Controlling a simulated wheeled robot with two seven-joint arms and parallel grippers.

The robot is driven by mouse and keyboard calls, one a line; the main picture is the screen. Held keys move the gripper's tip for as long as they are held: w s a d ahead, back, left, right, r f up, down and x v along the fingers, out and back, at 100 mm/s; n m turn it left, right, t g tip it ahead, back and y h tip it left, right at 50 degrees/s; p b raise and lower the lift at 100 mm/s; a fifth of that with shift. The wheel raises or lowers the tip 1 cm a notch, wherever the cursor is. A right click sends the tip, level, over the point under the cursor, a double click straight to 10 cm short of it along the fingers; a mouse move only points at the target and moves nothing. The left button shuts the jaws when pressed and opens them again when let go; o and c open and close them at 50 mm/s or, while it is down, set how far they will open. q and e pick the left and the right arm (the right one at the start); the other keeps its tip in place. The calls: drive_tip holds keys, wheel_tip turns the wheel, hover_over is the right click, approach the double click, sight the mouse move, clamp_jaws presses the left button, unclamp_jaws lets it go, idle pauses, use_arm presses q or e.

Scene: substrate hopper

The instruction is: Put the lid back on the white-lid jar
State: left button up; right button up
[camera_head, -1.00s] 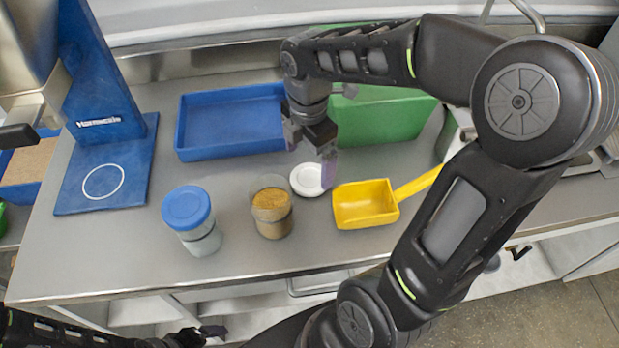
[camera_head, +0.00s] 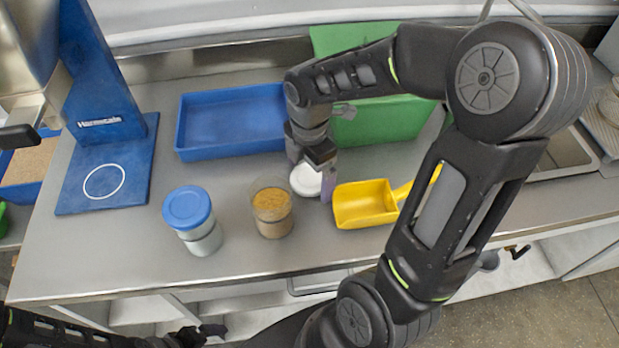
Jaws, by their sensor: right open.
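The open jar (camera_head: 272,210), filled with brown-yellow material, stands upright on the counter without a lid. The white lid (camera_head: 304,181) lies flat on the counter just behind and right of it. My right gripper (camera_head: 322,186) points down at the lid, open, with a purple-tinted finger at the lid's right side; the gripper hides part of the lid. I cannot tell whether the fingers touch it. My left gripper (camera_head: 207,333) is low at the bottom left, away from the jars; its jaws are too small and dark to read.
A blue-lidded jar (camera_head: 190,212) stands left of the open jar. A yellow scoop (camera_head: 364,205) lies close to the right of the lid. A blue tray (camera_head: 180,140) and a green container (camera_head: 385,122) stand behind. A blue hopper stand (camera_head: 75,190) is at left. The counter's front strip is clear.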

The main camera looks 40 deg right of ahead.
sight(309, 177)
drive_tip(key=shift+c, duration=0.2)
drive_tip(key=c, duration=1.3)
drive_tip(key=shift+r, duration=0.1)
wheel_tip(309, 177, up, 10)
drive_tip(key=shift+f, duration=0.1)
idle(0.4)
